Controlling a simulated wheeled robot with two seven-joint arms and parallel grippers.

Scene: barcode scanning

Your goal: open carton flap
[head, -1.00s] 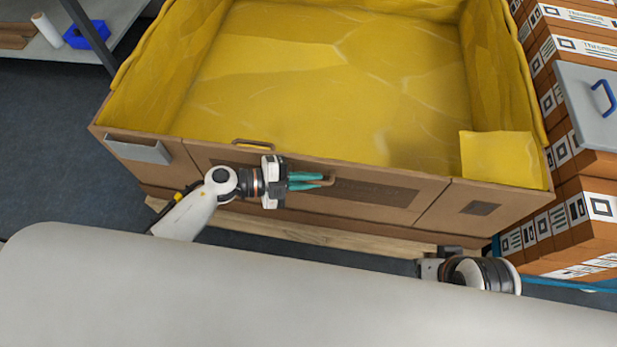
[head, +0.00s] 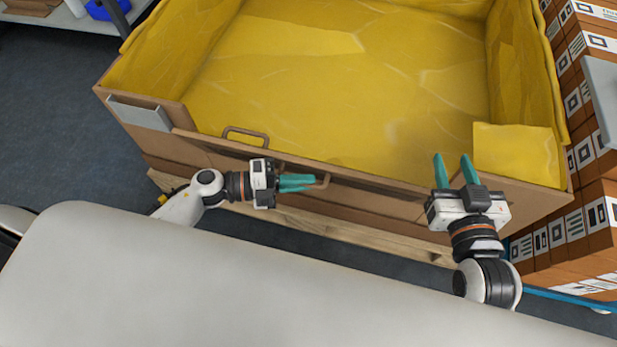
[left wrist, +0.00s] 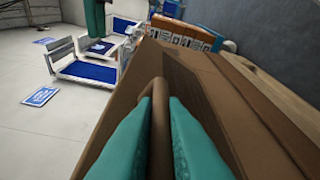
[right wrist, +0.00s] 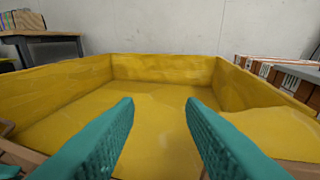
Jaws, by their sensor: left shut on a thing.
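A large brown carton (head: 145,140) with a yellow lining (head: 330,90) stands before me. Its front flap (head: 370,195) is tilted outward at the top, toward me, and has two brown handles. My left gripper (head: 312,182) is shut on the right-hand handle (head: 323,181); in the left wrist view the handle (left wrist: 158,115) lies between the teal fingers. The other handle (head: 246,134) is free, to the left along the carton's front. My right gripper (head: 454,165) is open and empty above the carton's front right part, its fingers pointing over the lining, also in the right wrist view (right wrist: 160,115).
A wooden pallet (head: 340,222) lies under the carton. Stacked orange-brown boxes (head: 590,130) stand close on the right, beside a grey panel (head: 604,95). A shelf with a blue bin (head: 108,8) is at the far left. Open floor (head: 55,110) lies to the left.

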